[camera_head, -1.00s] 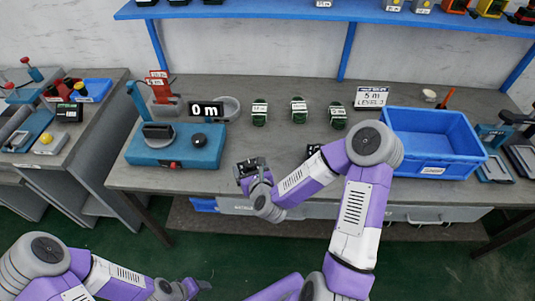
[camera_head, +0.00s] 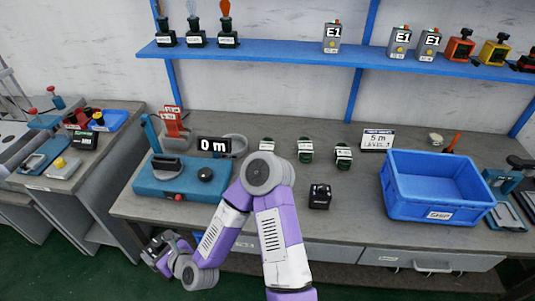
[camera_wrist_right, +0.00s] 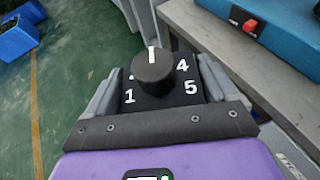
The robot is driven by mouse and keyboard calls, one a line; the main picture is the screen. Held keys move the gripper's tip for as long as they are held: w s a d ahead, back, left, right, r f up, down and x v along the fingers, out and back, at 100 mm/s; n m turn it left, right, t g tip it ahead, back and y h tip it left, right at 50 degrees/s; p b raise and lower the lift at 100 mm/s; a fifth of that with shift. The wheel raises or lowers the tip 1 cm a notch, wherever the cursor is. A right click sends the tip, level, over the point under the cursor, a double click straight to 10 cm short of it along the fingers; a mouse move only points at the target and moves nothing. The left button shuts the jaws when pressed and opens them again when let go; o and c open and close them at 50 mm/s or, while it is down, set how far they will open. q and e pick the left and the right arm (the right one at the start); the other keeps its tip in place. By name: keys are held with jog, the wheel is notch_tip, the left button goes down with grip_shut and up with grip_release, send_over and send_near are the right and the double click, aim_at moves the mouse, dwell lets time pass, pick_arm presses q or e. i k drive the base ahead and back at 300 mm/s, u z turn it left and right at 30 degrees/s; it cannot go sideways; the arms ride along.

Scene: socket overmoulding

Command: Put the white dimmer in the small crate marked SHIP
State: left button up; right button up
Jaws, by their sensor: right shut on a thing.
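My right gripper (camera_head: 160,252) is low in front of the workbench, below the blue press. In the right wrist view it is shut on a dial unit (camera_wrist_right: 151,90) with a dark numbered face and a round black knob; its body colour is mostly hidden. No clearly white dimmer shows. A blue crate (camera_head: 392,192) stands on the right of the bench, looking empty, with a white label too small to read for certain. My left gripper is out of view.
A small black cube-shaped unit (camera_head: 319,196) sits mid-bench, left of the crate. The teal-blue press (camera_head: 180,181) stands left. A blue shelf (camera_head: 300,57) runs above. Blue bins (camera_wrist_right: 18,38) are on the floor.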

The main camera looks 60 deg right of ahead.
aim_at(431, 187)
jog(key=u, duration=0.65)
jog(key=k, duration=1.95)
jog(key=z, duration=1.1)
